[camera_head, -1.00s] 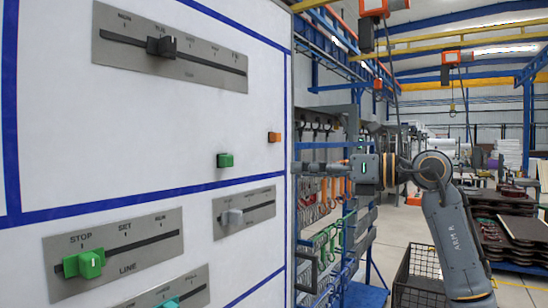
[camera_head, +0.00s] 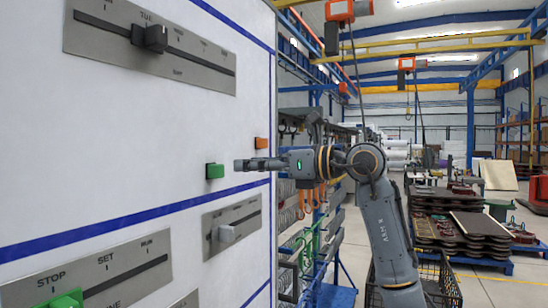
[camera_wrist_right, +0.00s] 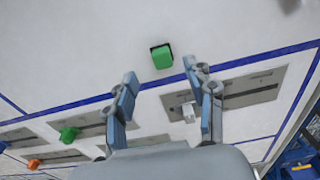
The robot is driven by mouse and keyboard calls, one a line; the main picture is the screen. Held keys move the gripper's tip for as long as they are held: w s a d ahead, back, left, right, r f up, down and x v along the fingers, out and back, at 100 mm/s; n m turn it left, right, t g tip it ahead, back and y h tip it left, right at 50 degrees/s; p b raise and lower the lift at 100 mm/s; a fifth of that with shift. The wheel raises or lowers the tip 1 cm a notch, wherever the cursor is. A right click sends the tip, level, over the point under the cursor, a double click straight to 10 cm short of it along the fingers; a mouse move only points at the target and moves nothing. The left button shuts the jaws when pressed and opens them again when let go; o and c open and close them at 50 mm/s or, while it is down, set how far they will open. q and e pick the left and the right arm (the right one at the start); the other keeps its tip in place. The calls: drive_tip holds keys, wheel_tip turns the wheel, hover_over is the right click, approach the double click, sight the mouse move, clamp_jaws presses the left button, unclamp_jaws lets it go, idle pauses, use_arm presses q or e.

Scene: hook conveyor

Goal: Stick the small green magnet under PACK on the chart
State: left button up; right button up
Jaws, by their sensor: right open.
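The small green magnet (camera_head: 215,170) sits on the white board (camera_head: 120,190), just above a blue line; it also shows in the right wrist view (camera_wrist_right: 161,56). My right gripper (camera_head: 239,165) is just to the right of it in the head view. In the right wrist view the gripper (camera_wrist_right: 160,71) is open and empty, its two fingers apart, with the magnet just beyond and between the tips. I cannot make out the word PACK in either view. My left gripper is not in view.
An orange magnet (camera_head: 261,143) sits on the board, up and right of the green one. Metal slider plates carry a black knob (camera_head: 155,38), a grey knob (camera_head: 227,233) and a green LINE knob (camera_head: 68,300). Hanging racks and stacked pallets stand behind the arm.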

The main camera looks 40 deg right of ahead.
sight(221, 166)
drive_tip(key=p+x, duration=0.2)
drive_tip(key=x, duration=0.5)
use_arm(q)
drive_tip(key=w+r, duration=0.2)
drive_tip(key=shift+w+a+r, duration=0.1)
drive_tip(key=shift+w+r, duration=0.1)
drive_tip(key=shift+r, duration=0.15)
use_arm(e)
drive_tip(key=shift+w+a+f, duration=0.1)
drive_tip(key=shift+w+a, duration=0.05)
drive_tip(key=shift+w, duration=0.15)
drive_tip(key=shift+c, duration=0.4)
clamp_jaws()
drive_tip(key=c, duration=0.7)
unclamp_jaws()
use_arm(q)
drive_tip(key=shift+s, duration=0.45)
use_arm(e)
drive_tip(key=c, duration=0.3)
drive_tip(key=shift+c, duration=0.2)
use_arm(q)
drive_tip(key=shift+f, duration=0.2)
use_arm(e)
drive_tip(key=shift+s, duration=0.25)
